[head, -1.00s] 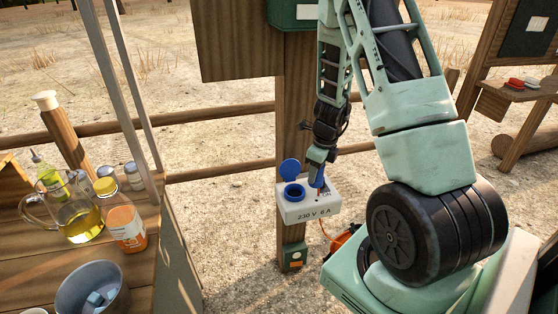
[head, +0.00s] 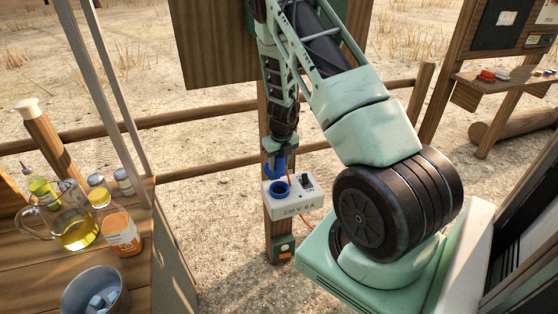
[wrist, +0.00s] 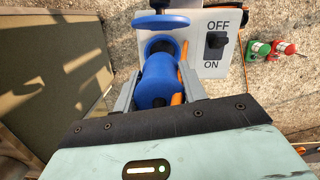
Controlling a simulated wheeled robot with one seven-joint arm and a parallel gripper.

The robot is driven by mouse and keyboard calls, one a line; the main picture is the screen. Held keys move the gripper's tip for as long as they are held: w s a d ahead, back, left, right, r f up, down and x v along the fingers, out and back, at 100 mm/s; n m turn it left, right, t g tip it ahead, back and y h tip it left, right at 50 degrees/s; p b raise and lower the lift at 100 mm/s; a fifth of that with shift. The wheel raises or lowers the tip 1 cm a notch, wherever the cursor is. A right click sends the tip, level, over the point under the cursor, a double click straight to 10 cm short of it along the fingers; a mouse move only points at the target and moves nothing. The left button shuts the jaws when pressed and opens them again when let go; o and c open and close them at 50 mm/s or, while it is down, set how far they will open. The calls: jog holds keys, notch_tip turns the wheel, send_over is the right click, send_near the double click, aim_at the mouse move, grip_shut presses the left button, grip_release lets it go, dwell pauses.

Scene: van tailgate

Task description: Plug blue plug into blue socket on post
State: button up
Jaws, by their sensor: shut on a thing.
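The blue socket (head: 281,188) is on top of the white box (head: 301,205) on the wooden post (head: 279,236), its lid hinged up. In the wrist view the socket (wrist: 155,43) shows its dark opening behind the plug, with the round blue lid (wrist: 160,22) beyond. My gripper (head: 278,164) is shut on the blue plug (wrist: 158,80), held between both fingers. In the head view it is just above the far side of the socket, whose mouth looks empty. The plug overlaps the socket's near rim in the wrist view; I cannot tell whether they touch.
An OFF/ON switch (wrist: 215,44) is beside the socket. An orange cable (head: 291,186) runs near the box. Green and red items (wrist: 271,48) show at right in the wrist view. A wooden counter (head: 180,250) with bottles and a grey bowl (head: 93,292) stands left of the post.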

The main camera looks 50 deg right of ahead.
jog(key=b, duration=0.8)
send_over(278, 190)
jog(key=shift+s+a+f, duration=0.1)
jog(key=shift+s+f, duration=0.1)
jog(key=shift+f, duration=2.05)
jog(key=shift+s+f, duration=0.2)
jog(key=shift+f, duration=2)
jog(key=o, duration=1.2)
jog(key=shift+c, duration=0.2)
jog(key=r+p, duration=0.1)
jog(key=r, duration=0.4)
jog(key=s+r, duration=0.1)
jog(key=r, duration=0.5)
jog(key=s+r+p, duration=0.1)
jog(key=r, duration=0.5)
jog(key=shift+a+r+p, duration=0.15)
jog(key=shift+a+p, duration=0.15)
jog(key=shift+a, duration=0.05)
